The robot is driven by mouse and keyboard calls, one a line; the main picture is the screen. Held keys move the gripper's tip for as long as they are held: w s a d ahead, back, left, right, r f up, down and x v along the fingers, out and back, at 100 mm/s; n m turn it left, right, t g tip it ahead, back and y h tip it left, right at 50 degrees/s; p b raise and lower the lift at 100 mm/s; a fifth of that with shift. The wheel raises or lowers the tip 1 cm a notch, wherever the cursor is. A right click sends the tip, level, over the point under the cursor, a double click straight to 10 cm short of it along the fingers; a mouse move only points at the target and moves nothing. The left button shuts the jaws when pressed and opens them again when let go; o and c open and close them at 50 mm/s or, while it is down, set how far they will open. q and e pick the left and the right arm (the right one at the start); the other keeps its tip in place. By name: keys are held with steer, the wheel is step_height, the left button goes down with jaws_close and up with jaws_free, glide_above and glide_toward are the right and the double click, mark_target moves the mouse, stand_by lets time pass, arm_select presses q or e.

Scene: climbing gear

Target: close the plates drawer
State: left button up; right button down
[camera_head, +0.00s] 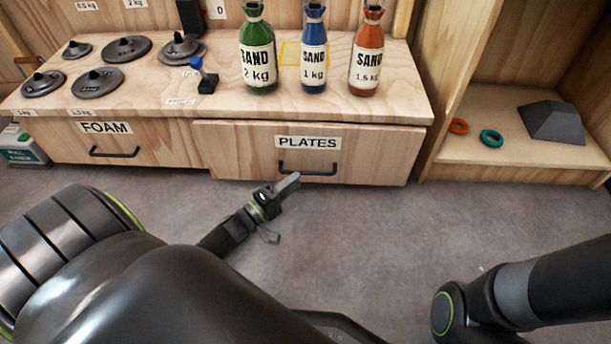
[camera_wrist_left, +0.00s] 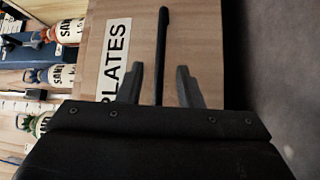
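The plates drawer (camera_head: 360,160) is a wooden drawer under the bench top, labelled PLATES. Its front stands out somewhat from the FOAM drawer front beside it, so it looks partly open. Its black bar handle (camera_head: 307,171) also shows in the left wrist view (camera_wrist_left: 161,50). My left gripper (camera_head: 288,184) is just in front of the handle, at its left end in the head view. In the left wrist view the two fingers (camera_wrist_left: 160,84) are apart, with the handle lined up between them; whether they touch it I cannot tell. My right gripper is out of view.
The FOAM drawer (camera_head: 60,142) is at the left. Sand bottles, including a green one (camera_head: 259,60), and dark plates (camera_head: 97,83) stand on the bench top (camera_head: 150,95). A shelf (camera_head: 490,115) with rings and a grey block is at the right. The floor (camera_head: 370,230) in front is clear.

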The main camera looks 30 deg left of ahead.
mark_target(305, 173)
arm_select(q)
steer(key=b+x, duration=0.1)
steer(key=x, duration=0.4)
steer(key=shift+b, duration=0.4)
jaws_close()
